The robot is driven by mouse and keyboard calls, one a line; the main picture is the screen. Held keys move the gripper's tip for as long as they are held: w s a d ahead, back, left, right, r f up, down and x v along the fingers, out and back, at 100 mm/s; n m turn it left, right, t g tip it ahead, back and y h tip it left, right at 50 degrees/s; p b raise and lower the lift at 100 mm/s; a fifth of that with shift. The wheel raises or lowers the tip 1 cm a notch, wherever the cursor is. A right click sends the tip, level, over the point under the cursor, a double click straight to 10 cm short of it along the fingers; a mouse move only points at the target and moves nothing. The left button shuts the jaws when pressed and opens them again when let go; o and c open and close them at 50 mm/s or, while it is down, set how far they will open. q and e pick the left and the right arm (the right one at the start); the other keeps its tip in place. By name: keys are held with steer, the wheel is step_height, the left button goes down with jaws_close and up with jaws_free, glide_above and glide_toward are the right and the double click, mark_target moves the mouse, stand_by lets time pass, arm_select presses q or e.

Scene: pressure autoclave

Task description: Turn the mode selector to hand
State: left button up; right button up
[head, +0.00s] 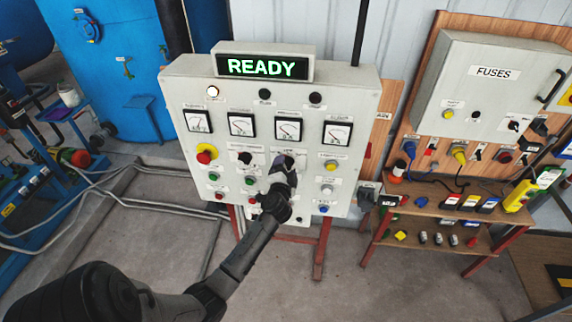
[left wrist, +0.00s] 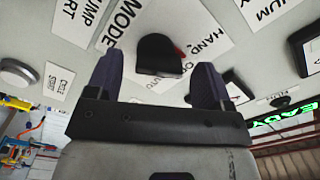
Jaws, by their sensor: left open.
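The mode selector is a black knob (left wrist: 160,55) on the pale panel, with a "MODE" label at its left and a label starting with "HAND" at its right in the left wrist view. A little red shows at the knob's right edge; its exact setting I cannot tell. My left gripper (left wrist: 158,66) is open, one finger on each side of the knob, with gaps visible between. In the head view my left gripper (head: 284,172) is in front of the panel and covers most of the selector. My right gripper is not in view.
The control panel (head: 175,85) carries a "READY" display (head: 262,67), several gauges, buttons and another black knob (head: 244,158). A yellow-and-red emergency button (head: 205,154) sits at the left. A fuse cabinet (head: 490,85) and a shelf with small parts stand at the right.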

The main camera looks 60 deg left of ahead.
arm_select(q)
steer(key=shift+w+a, duration=0.45)
steer(key=shift+a, duration=0.15)
steer(key=c, duration=0.9)
steer(key=shift+f+n+b, duration=0.25)
steer(key=shift+n+b, duration=0.85)
steer(key=shift+b, duration=0.15)
steer(key=shift+r+n+b, duration=0.2)
steer(key=shift+n+b, duration=0.3)
steer(key=shift+n, duration=0.5)
steer(key=o, duration=0.9)
